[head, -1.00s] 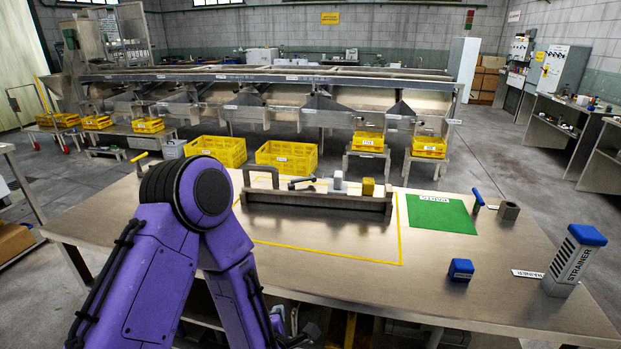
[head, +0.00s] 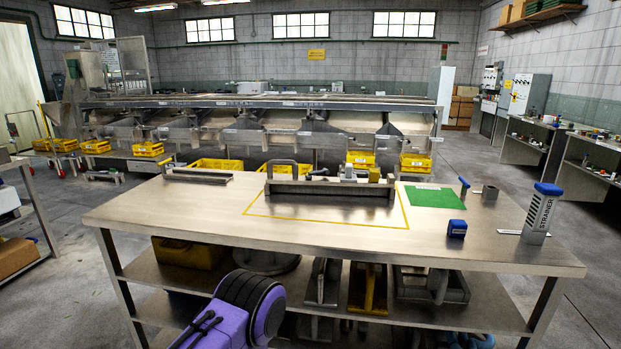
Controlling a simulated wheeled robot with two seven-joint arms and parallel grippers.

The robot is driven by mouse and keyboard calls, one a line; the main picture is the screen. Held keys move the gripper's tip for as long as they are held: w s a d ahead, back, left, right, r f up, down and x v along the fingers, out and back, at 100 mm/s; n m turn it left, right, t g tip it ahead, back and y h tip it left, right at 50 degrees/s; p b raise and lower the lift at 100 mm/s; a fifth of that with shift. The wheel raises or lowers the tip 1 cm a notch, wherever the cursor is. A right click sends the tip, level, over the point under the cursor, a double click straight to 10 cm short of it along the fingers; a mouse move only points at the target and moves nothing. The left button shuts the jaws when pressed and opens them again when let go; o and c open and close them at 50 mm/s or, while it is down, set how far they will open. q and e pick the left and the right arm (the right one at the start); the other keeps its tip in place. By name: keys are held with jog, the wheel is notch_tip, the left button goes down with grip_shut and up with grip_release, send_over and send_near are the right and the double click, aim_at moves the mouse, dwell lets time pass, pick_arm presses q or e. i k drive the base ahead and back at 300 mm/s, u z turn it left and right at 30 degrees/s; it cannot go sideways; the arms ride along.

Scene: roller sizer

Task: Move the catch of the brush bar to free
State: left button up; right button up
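A long grey metal bar (head: 330,190), likely the brush bar, lies on the steel table (head: 170,213) inside a yellow taped outline. A purple link of my arm shows low in front of the table. Neither of my grippers is in view.
A second flat bar (head: 198,177) lies at the table's back left. The table's front left is clear.

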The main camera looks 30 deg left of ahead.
aim_at(325, 171)
jog(key=z, duration=0.25)
jog(key=k, duration=0.25)
jog(key=u, duration=1.2)
jog(key=i, duration=0.75)
jog(key=z, duration=0.1)
